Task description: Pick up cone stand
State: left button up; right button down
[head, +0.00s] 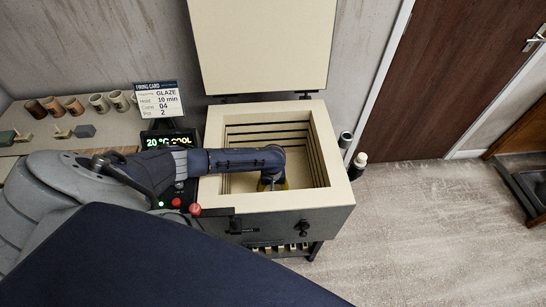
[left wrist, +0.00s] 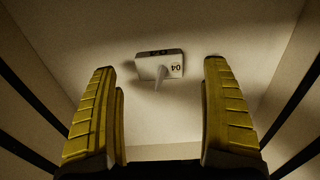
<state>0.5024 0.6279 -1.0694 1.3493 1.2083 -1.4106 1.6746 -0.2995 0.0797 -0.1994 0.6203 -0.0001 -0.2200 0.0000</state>
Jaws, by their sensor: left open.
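The cone stand (left wrist: 172,58) is a small pale block with a dark "04" on its side. It sits on the pale kiln floor, between and beyond my fingertips in the left wrist view. A slim pale cone (left wrist: 159,78) projects from it toward the camera. My left gripper (head: 272,184) reaches down into the open kiln (head: 335,165). Its yellow fingers are wide apart, with nothing between them. The head view does not show the stand, as the arm and gripper cover that part of the kiln. My right gripper is not in view.
The kiln's thick pale walls surround my left gripper closely, and its lid (head: 265,45) stands raised behind. A display (head: 168,142) reads 20 °C COOL. Several mugs (head: 98,102) stand on the bench at left. Bottles (head: 357,166) stand right of the kiln.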

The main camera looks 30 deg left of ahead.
pick_arm(q)
jog(key=shift+f, duration=1.6)
jog(key=shift+c, duration=0.3)
jog(key=c, duration=1.5)
jog(key=shift+r, duration=0.15)
